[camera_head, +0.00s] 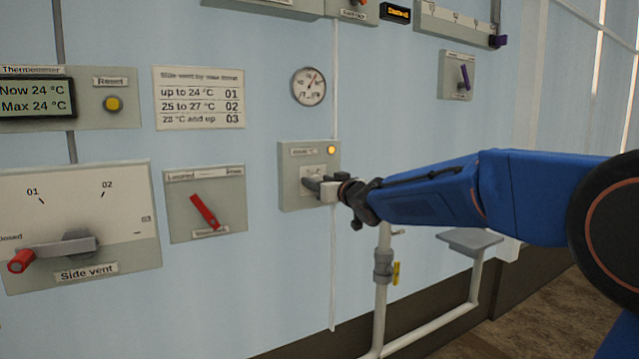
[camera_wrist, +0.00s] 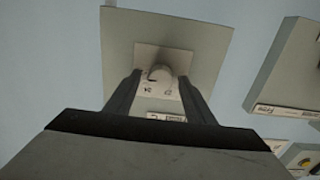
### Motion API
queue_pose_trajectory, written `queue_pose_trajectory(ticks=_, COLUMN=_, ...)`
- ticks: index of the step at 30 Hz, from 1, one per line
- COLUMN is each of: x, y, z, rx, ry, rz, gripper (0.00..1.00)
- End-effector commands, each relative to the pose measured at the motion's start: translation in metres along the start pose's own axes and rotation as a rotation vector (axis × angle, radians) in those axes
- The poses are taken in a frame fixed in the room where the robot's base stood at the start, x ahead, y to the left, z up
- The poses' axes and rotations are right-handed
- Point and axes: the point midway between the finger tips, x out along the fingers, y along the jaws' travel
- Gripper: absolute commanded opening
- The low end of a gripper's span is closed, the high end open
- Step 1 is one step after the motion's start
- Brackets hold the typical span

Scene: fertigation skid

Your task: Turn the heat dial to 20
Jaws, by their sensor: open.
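The heat dial panel (camera_head: 296,199) is a small grey box on the light blue wall, with a lit amber lamp (camera_head: 331,150) at its upper right and a label along its top. My gripper (camera_head: 318,186) is in front of this panel. My open gripper (camera_wrist: 157,88) has one dark finger on each side of the knob. I cannot tell whether the fingers touch it.
Left of the panel are a box with a red lever (camera_head: 205,211) and the side vent panel (camera_head: 130,190) with its red-tipped handle. A round gauge (camera_head: 308,87) hangs above. A pipe with a yellow valve handle (camera_head: 396,273) and a small shelf (camera_head: 469,240) are below my arm.

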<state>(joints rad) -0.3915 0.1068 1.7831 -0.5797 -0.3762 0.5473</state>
Motion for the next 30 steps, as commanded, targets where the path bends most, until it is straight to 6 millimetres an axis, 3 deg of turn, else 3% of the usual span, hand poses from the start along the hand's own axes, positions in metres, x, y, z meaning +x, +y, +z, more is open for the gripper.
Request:
queue_pose_trajectory(ticks=5, x=-0.0001, y=0.0, z=0.0, rx=0.0, ry=0.0, rz=0.0, gripper=0.49)
queue_pose_trajectory(ticks=10, x=-0.0002, y=0.0, z=0.0, rx=0.0, ry=0.0, rz=0.0, gripper=0.09)
queue_pose_trajectory(ticks=20, x=-0.0002, y=-0.0001, z=0.0001, rx=-0.03, ry=0.0, rz=0.0, gripper=0.08)
queue_pose_trajectory(ticks=30, x=-0.0003, y=-0.001, z=0.0003, rx=-0.234, ry=0.0, rz=0.0, gripper=0.08)
